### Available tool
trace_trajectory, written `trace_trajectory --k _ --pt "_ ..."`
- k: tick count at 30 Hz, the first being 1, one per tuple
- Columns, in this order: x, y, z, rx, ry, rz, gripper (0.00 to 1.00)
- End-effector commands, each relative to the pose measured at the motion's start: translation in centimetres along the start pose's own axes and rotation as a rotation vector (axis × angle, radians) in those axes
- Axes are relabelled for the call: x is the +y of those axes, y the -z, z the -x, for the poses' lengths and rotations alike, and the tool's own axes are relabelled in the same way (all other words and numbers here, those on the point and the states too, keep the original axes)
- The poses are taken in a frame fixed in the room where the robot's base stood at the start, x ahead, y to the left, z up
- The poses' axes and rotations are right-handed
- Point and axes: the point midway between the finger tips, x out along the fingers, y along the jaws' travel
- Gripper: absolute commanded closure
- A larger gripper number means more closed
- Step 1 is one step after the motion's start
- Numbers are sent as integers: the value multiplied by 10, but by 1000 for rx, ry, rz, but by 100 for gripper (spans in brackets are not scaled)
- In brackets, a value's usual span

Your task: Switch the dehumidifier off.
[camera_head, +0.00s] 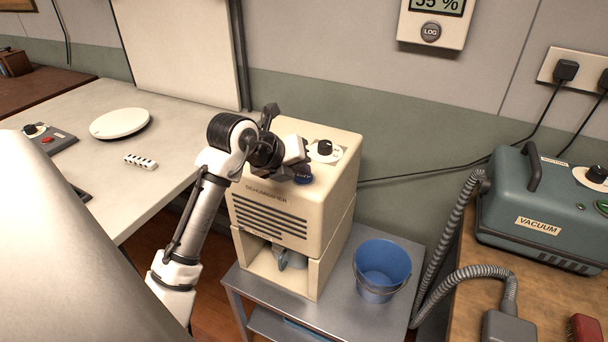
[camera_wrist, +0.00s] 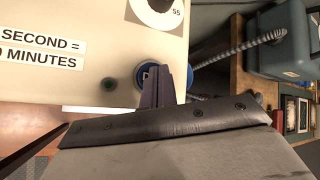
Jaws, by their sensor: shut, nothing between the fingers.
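The dehumidifier (camera_head: 335,205) is a cream box with a slatted front, standing on a small grey table. On its top are a black knob (camera_head: 325,147) on a white dial and a blue button (camera_head: 303,175). In the wrist view the blue button (camera_wrist: 144,75) sits beside a small dark green lamp (camera_wrist: 108,84) that looks unlit. My gripper (camera_head: 298,162) is shut and empty just over the button. In the wrist view its fingertips (camera_wrist: 164,72) overlap the button and hide part of it. I cannot tell whether they touch it.
A blue bucket (camera_head: 382,268) stands right of the dehumidifier on the grey table (camera_head: 335,308). A green vacuum (camera_head: 540,205) with a grey hose is farther right. A pale worktop (camera_head: 95,180) with a white disc (camera_head: 120,123) is at left. A label (camera_wrist: 40,48) lies on the dehumidifier's top.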

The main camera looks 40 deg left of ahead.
Motion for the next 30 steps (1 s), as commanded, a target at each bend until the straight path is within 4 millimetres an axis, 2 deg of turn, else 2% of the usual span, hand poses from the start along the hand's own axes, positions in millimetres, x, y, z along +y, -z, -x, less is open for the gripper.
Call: trace_trajectory --k 13,30 --pt "-5 -5 6 -1 0 0 100" --pt "-32 -32 44 -1 1 0 100"
